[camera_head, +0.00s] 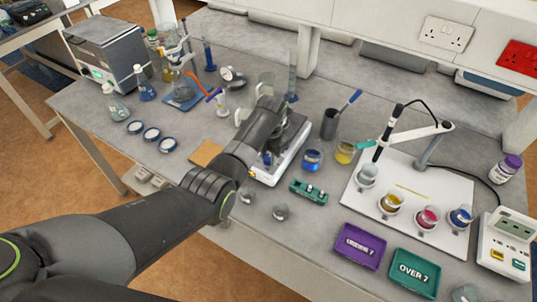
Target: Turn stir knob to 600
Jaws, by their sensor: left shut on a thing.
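The white stirrer (292,160) stands near the bench's front edge, mid-picture, with a dark top plate. The knob's setting and any readout cannot be read from here. My right gripper is not in view.
Several flasks and glassware stand behind. A white board (412,197) with small cups, a purple tray (360,246) and a green tray (414,273) lie right.

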